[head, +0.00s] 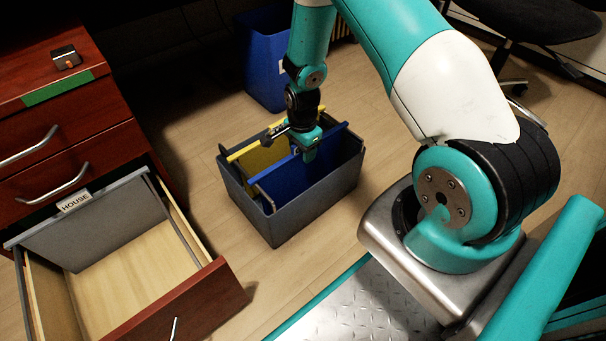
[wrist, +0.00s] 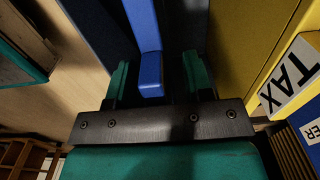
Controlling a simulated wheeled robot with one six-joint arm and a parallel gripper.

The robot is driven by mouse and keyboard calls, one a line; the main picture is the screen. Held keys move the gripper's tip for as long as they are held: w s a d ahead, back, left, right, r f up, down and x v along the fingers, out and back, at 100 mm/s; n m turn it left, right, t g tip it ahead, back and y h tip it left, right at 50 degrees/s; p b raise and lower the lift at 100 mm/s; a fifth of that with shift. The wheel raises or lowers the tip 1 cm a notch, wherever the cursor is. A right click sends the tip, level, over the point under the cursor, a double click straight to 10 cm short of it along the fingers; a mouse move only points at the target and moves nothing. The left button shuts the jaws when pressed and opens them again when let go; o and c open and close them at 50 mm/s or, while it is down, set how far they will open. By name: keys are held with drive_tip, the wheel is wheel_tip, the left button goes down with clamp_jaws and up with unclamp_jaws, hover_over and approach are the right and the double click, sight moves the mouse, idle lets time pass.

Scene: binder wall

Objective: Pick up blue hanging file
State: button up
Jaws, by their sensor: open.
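The blue hanging file (head: 305,178) hangs in a dark grey crate (head: 312,210) on the floor. My gripper (head: 308,154) is at its top edge in the head view. In the wrist view my gripper (wrist: 158,78) is open, with the file's blue top rail (wrist: 148,45) between its two teal fingers. The rail lies closer to the left finger, and gaps show on both sides of it. The lower part of the file is hidden by the crate.
A yellow hanging file (head: 258,160), labelled TAX in the wrist view (wrist: 291,75), hangs beside it in the crate. A blue bin (head: 263,75) stands behind. An open drawer (head: 150,270) with a grey HOUSE file (head: 100,230) is at left.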

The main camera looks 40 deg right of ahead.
clamp_jaws()
drive_tip(key=shift+r, duration=0.1)
